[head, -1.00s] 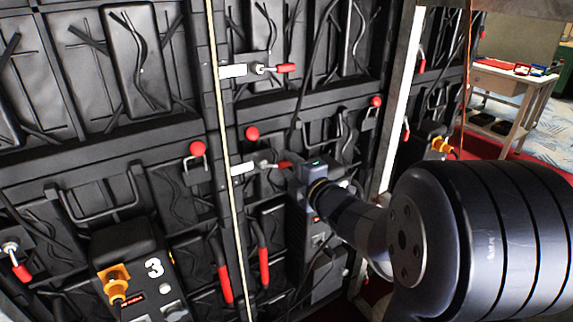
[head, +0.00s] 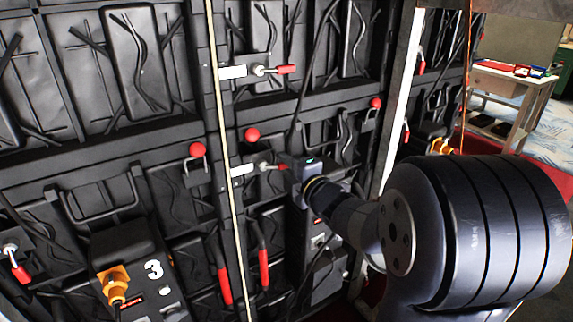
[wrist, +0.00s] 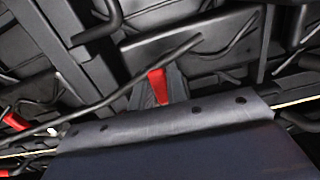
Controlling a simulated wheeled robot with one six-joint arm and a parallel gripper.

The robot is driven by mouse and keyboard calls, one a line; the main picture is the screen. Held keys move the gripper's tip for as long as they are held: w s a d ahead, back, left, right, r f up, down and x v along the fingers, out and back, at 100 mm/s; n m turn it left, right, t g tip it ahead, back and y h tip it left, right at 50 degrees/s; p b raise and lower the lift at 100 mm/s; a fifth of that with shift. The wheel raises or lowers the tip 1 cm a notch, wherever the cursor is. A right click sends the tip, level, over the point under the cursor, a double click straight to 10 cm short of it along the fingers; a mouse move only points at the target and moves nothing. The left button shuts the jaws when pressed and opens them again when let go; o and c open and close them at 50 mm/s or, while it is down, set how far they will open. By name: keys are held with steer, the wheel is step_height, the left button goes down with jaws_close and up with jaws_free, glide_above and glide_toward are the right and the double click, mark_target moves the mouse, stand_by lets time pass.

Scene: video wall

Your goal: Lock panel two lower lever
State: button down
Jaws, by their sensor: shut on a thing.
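The lower lever (head: 264,166) sits on the seam side of the panel right of the pale vertical strip. Its silver shaft points right, roughly level, and its red grip ends at my gripper (head: 288,167). My gripper is shut on this red handle, seen from the right. In the wrist view, the red handle (wrist: 157,85) shows between grey finger parts above the wide gripper body; the fingertips are mostly hidden. A white latch plate (head: 242,169) lies left of the lever, close to the strip.
An upper lever (head: 272,70) with a red grip points right above. Red ball knobs (head: 252,135) and red hanging handles (head: 263,268) are nearby. A box marked 3 (head: 150,268) is on the left panel. A workbench (head: 510,85) stands far right.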

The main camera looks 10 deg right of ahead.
steer(key=shift+f, duration=0.15)
steer(key=a+f+m, duration=0.1)
steer(key=m, duration=0.3)
steer(key=a+f+m+b, duration=0.1)
steer(key=f+m, duration=0.1)
steer(key=m, duration=0.2)
steer(key=s+a+f+m+b, duration=0.1)
steer(key=m, duration=0.4)
steer(key=shift+f, duration=0.15)
steer(key=shift+s+a+f+m, duration=0.15)
steer(key=shift+a+m, duration=0.3)
steer(key=shift+m, duration=0.75)
steer(key=shift+s+a+f+m, duration=0.15)
steer(key=shift+a+m, duration=0.3)
steer(key=shift+m, duration=0.75)
steer(key=shift+r, duration=0.1)
steer(key=c, duration=1.4)
jaws_free()
